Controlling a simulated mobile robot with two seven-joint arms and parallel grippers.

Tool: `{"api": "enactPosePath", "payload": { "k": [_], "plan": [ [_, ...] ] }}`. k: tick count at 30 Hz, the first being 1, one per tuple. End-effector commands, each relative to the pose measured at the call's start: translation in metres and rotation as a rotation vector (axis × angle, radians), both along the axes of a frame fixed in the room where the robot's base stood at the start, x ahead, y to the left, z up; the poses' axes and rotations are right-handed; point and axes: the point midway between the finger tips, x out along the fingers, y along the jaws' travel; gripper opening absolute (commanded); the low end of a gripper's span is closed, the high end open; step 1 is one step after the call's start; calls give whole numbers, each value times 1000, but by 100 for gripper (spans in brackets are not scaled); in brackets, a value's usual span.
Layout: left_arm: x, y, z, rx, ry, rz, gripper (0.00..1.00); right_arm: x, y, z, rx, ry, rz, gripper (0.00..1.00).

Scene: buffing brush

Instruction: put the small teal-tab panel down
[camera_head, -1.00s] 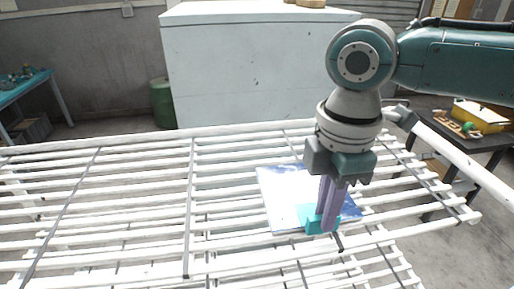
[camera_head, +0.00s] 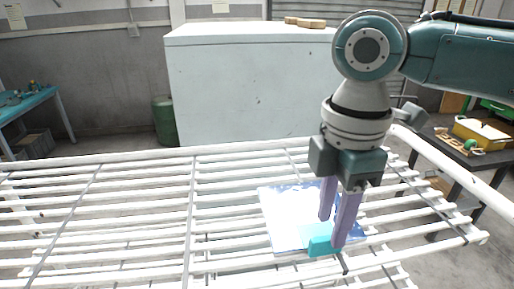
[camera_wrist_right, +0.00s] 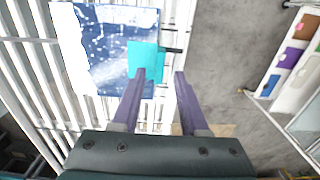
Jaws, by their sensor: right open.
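The small panel (camera_head: 285,208), blue and white with a teal tab (camera_head: 322,246), lies flat on the white slatted rack (camera_head: 110,228). The tab is at the panel's near edge. My right gripper (camera_head: 332,233) points down over the tab side, with its two purple fingers spread apart and nothing gripped between them. In the right wrist view the panel (camera_wrist_right: 100,45) is at upper left, and one finger of the gripper (camera_wrist_right: 160,73) overlaps the teal tab (camera_wrist_right: 143,58). Whether that finger touches the tab cannot be told. My left gripper is not in view.
A pale cabinet (camera_head: 250,90) stands behind the rack, with a green bin (camera_head: 164,120) beside it. A dark table (camera_head: 470,155) with a yellow box (camera_head: 482,132) is at right. A teal table (camera_head: 28,102) is at far left. The rack's left part is clear.

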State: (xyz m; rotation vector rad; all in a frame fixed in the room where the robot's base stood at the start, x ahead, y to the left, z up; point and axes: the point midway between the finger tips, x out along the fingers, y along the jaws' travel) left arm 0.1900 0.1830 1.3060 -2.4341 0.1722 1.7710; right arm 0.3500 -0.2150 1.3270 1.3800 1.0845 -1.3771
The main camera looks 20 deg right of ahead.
Motion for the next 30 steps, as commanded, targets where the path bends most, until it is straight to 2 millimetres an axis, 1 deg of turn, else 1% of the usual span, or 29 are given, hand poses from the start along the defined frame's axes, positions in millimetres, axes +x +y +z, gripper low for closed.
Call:
{"api": "enactPosePath", "payload": {
  "k": [1,6,9,13,16,17,19,20,23,24,27,30],
  "plan": [
    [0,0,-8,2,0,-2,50,2,0,8,1,-8,0,44],
    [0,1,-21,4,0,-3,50,1,0,47,0,-8,1,44],
    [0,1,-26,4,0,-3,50,1,0,67,1,-6,-1,44],
    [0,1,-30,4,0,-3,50,1,0,86,1,-2,-1,44],
    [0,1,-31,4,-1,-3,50,-1,3,90,3,-3,-2,44],
    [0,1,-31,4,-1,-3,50,-2,5,88,7,-3,-2,44],
    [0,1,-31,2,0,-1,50,-6,16,76,22,-9,-6,44],
    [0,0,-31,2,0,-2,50,-8,23,68,33,-15,-12,44],
    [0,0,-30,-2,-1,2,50,-22,51,37,95,-46,-56,44],
    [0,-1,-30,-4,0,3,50,-29,64,25,129,-63,-91,44],
    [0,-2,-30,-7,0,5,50,-48,90,0,219,-102,-220,44],
    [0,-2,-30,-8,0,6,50,-69,103,-18,293,-134,-396,44]
  ]
}}
